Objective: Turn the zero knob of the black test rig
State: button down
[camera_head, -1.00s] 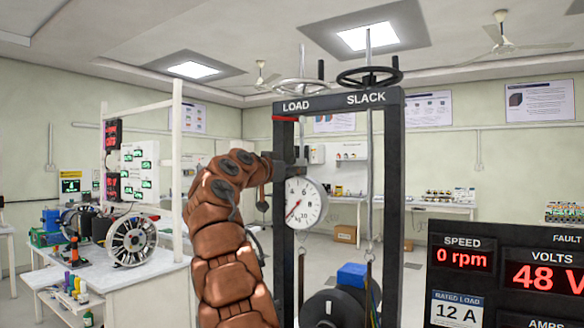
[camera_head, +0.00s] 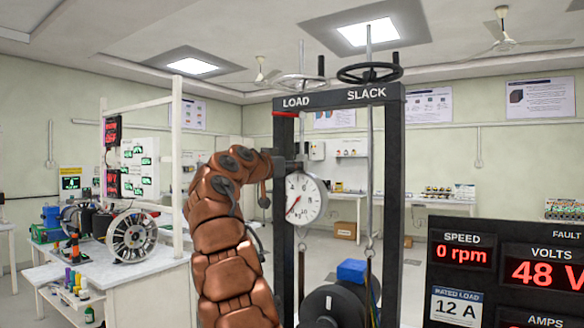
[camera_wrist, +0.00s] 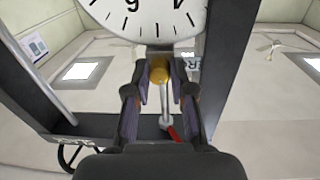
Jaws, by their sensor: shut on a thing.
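The black test rig (camera_head: 391,190) stands in the middle of the head view, with LOAD and SLACK on its top beam. A round white dial (camera_head: 306,199) with a red needle hangs at its left post. In the wrist view the dial (camera_wrist: 150,14) fills the top edge, upside down. A small brass-coloured zero knob (camera_wrist: 160,73) sits at the dial's rim. My gripper (camera_wrist: 160,84) has its two fingers on either side of the knob and is shut on it. In the head view my gripper (camera_head: 284,163) is at the dial's upper edge, its fingertips hard to make out.
A black handwheel (camera_head: 370,74) and a pale handwheel (camera_head: 302,81) top the rig. A dark drum (camera_head: 333,306) and a blue block (camera_head: 352,272) are below the dial. A meter panel (camera_head: 500,270) is at right, a white bench (camera_head: 150,275) at left.

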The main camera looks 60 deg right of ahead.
jog(key=shift+n, duration=0.8)
jog(key=c, duration=1)
grip_release()
jog(key=shift+a, duration=0.1)
jog(key=a, duration=1.1)
jog(key=shift+a, duration=0.4)
jog(key=shift+w+f, duration=0.1)
